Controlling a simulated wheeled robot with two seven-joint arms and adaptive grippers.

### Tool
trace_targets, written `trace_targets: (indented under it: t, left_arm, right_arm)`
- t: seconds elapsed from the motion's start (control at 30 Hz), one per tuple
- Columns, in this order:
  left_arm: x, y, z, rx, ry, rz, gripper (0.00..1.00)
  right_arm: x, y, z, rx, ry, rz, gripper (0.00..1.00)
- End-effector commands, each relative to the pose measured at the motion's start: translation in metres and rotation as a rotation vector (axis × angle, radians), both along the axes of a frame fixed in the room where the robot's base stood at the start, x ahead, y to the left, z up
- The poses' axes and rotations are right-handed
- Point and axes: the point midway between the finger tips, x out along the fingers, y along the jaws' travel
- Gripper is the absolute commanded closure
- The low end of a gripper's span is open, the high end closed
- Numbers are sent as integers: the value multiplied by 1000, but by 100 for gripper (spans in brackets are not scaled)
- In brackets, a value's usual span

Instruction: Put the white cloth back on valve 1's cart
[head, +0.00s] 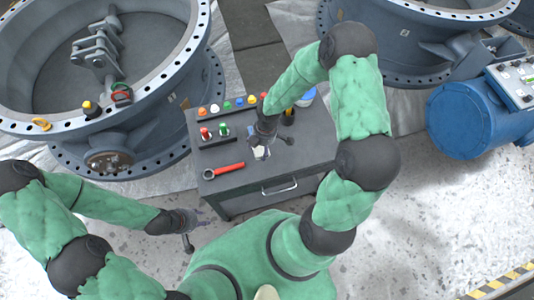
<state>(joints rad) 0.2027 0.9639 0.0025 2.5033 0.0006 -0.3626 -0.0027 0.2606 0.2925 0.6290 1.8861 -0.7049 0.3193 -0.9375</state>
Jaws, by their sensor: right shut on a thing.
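A dark grey cart (308,163) with a drawer stands in the middle, next to the large grey butterfly valve (140,140) at the left. My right gripper (262,149) hangs over the cart top, pointing down, shut on a small bit of white cloth (260,153). Most of the cloth is hidden by the gripper, and I cannot tell whether it touches the cart top. My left gripper (190,228) is low in front of the cart's left corner, with its fingers apart and nothing seen between them. No valve number is readable.
A red wrench (224,171) lies at the cart's front left. Red and green knobbed items (223,130) and a row of coloured caps (227,105) fill its back left. A second valve (410,50) and a blue cylinder (465,120) stand right. The cart's front right top looks clear.

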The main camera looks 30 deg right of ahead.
Motion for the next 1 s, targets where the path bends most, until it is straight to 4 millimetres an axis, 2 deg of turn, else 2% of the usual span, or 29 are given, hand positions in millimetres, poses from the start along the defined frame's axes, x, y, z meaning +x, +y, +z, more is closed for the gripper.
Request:
trace_targets:
  t: [0.1,0.37,0.6,0.97,1.0]
  left_arm:
    - [0,0,-7,0,0,0,60]
    - [0,0,-11,0,0,0,60]
    - [0,0,-31,0,0,0,60]
    - [0,0,-31,0,0,0,60]
    - [0,0,-31,0,0,0,60]
  right_arm:
    - [-3,-10,-13,0,-2,-1,61]
    - [-8,-20,-26,0,0,-1,61]
    - [-8,-20,-57,1,-1,1,61]
    - [-8,-21,-59,0,-2,0,61]
    - [-8,-20,-58,0,-2,0,22]
